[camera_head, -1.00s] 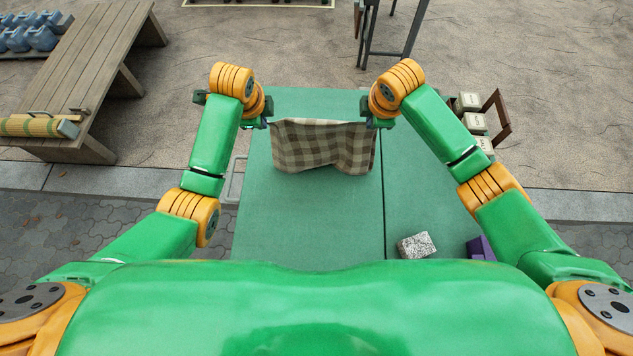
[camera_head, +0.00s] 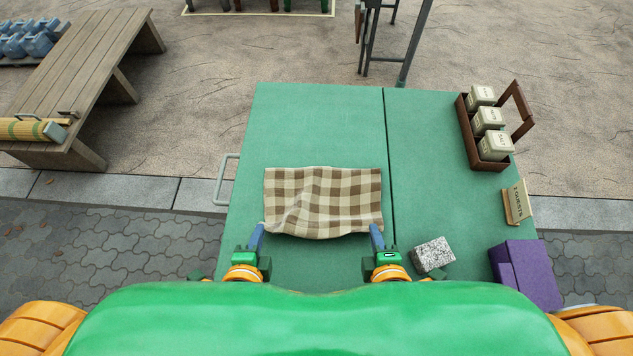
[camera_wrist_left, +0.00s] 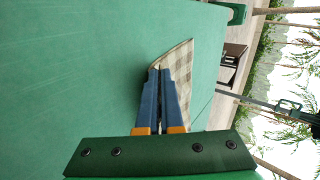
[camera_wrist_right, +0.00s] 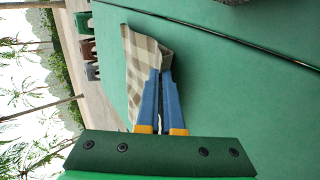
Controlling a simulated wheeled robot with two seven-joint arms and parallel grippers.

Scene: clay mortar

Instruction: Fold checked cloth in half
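The brown-and-cream checked cloth (camera_head: 324,200) lies on the green table (camera_head: 300,120), rumpled, with a wavy near edge. I cannot tell how its layers lie underneath. My left gripper (camera_head: 260,229) is at the cloth's near left corner. In the left wrist view its blue fingertips (camera_wrist_left: 159,69) come together on the cloth's edge (camera_wrist_left: 178,62). My right gripper (camera_head: 376,230) is at the near right corner. In the right wrist view its fingertips (camera_wrist_right: 160,72) are closed on the cloth's edge (camera_wrist_right: 146,50).
A speckled stone block (camera_head: 433,254) and a purple box (camera_head: 527,273) stand near right. A small sign (camera_head: 517,203) and a wooden caddy of canisters (camera_head: 466,133) stand along the right edge. A seam (camera_head: 388,140) crosses the table. The table beyond the cloth is clear.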

